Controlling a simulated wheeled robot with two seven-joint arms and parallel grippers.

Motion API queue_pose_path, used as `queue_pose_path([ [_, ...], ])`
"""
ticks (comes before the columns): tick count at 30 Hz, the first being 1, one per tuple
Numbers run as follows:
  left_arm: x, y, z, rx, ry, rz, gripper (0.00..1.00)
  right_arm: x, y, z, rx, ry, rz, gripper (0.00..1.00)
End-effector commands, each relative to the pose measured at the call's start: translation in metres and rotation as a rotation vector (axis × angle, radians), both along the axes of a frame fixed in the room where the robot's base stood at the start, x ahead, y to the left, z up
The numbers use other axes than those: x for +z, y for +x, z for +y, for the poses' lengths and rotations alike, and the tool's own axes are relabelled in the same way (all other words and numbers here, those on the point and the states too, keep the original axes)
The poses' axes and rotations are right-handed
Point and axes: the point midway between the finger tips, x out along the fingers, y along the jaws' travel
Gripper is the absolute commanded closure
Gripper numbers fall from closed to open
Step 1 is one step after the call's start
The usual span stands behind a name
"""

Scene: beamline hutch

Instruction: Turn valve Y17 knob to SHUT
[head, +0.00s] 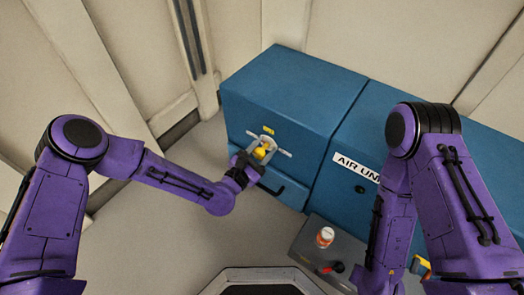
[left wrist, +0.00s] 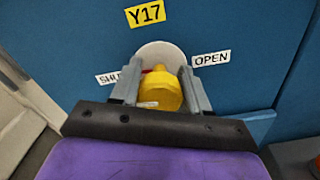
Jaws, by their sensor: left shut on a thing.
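The yellow knob (head: 261,153) is on the front of the left blue cabinet (head: 290,95), below a yellow tag (head: 268,130). In the left wrist view the tag reads Y17 (left wrist: 145,14), and the knob (left wrist: 165,92) stands before a pale round plate (left wrist: 160,52). A SHUT label (left wrist: 106,78), partly hidden by a finger, is at left; an OPEN label (left wrist: 211,58) is at right. A bit of red shows at the knob's upper left, towards SHUT. My left gripper (left wrist: 160,88) is shut on the knob, a finger on each side. My right gripper is out of view.
A second blue cabinet (head: 350,135) with an AIR UN... sign (head: 357,167) stands to the right, partly behind my right arm. A dark grey box (head: 305,243) bears an orange-and-white container (head: 325,237) and a red-and-black item (head: 333,267). Floor is clear at left.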

Motion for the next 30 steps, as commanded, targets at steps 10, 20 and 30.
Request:
queue_pose_path([
  [10,-0.0005,-0.0030,-0.0024,-0.008,-0.109,0.082,0.85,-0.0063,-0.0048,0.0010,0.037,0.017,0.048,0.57],
  [20,0.0007,-0.0026,-0.0025,-0.009,-0.128,0.095,0.86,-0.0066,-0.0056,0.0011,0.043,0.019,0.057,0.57],
  [30,0.0011,-0.0017,-0.0018,-0.006,-0.128,0.093,0.31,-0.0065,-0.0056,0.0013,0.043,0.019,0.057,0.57],
])
